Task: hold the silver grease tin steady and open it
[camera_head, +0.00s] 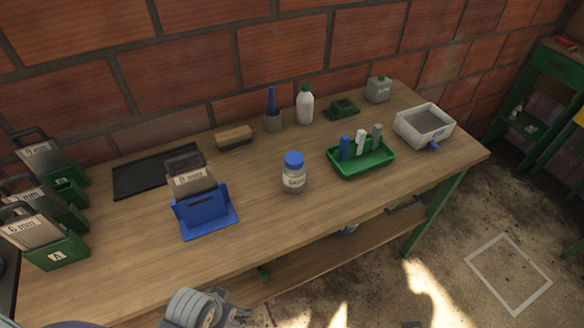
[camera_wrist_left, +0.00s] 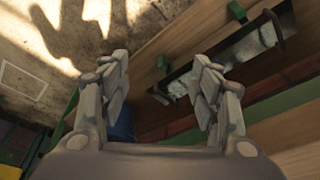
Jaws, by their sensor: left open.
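The silver grease tin (camera_head: 293,178) stands upright on the wooden workbench, near the middle of its front half. It has a blue lid on top and a pale label on its front. My left gripper (camera_head: 238,314) is low at the bottom of the head view, in front of the bench's front edge and apart from the tin. In the left wrist view its two fingers (camera_wrist_left: 162,82) are spread with nothing between them. The tin cannot be made out in the left wrist view. My right gripper is not in view.
Left of the tin stands a blue holder (camera_head: 207,219) with a plate; right is a green tray (camera_head: 361,170) with upright markers. A white bottle (camera_head: 305,106), brush cup (camera_head: 272,122) and grey box (camera_head: 424,126) stand behind. Bare wood (camera_head: 260,205) surrounds the tin.

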